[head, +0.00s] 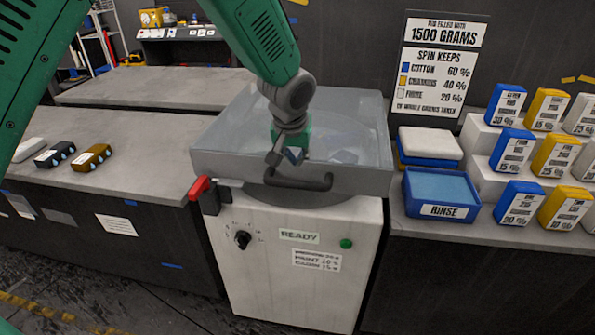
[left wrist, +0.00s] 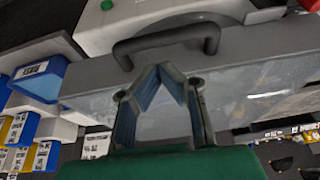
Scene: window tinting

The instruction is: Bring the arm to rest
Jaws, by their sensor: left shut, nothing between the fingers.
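My left arm, green with grey joints, reaches down from the top of the head view. Its gripper (head: 290,156) is shut and empty, just over the front of the machine's clear lid (head: 350,125), close behind the dark handle (head: 300,182). In the left wrist view the gripper's fingertips (left wrist: 160,70) meet in a point below the handle (left wrist: 165,40), with nothing between them. I cannot tell whether they touch the lid. The lid looks lowered on the white machine (head: 300,285). My right gripper is not in view.
The machine has a red lever (head: 200,188), a knob (head: 243,240), a "READY" label (head: 299,237) and a green light (head: 346,244).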

